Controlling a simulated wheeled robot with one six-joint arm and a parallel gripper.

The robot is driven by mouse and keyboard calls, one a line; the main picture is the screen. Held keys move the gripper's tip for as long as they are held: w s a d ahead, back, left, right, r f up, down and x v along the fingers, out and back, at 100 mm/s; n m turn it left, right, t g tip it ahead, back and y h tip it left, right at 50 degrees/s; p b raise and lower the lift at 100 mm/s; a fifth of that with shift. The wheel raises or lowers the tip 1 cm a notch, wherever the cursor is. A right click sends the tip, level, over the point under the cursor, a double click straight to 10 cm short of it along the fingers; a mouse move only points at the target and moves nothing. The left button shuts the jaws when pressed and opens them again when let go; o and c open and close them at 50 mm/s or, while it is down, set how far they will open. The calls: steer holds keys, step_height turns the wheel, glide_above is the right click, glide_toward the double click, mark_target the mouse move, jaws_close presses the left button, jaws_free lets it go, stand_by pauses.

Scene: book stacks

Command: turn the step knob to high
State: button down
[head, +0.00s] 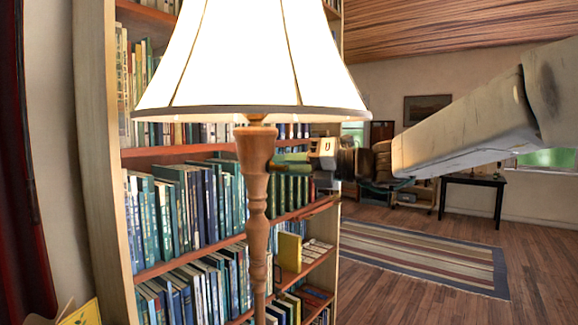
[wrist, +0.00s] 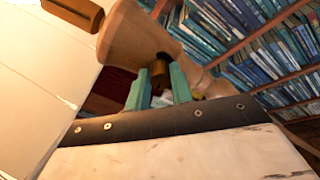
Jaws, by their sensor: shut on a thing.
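A floor lamp with a lit white shade (head: 255,60) and a turned wooden post (head: 256,185) stands in the middle of the head view. My gripper (head: 283,160) reaches in from the right, just below the shade, with its fingers at the side of the post's top. In the wrist view the two green fingers of my gripper (wrist: 160,85) are shut on a small dark brown knob (wrist: 160,68) on the wooden post (wrist: 135,38). The shade (wrist: 45,90) fills the left of that view. Any step marks on the knob cannot be made out.
A tall bookcase (head: 92,150) full of books stands close behind the lamp. A striped rug (head: 425,258) lies on the wooden floor at right, and a dark side table (head: 472,181) stands by the far wall.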

steer(key=shift+f+m, duration=0.15)
steer(key=shift+m, duration=0.35)
stand_by(0.3)
steer(key=c, duration=1.2)
jaws_free()
steer(key=shift+c, duration=0.2)
steer(key=v, duration=0.7)
steer(key=shift+d, duration=0.4)
steer(key=shift+s, duration=0.15)
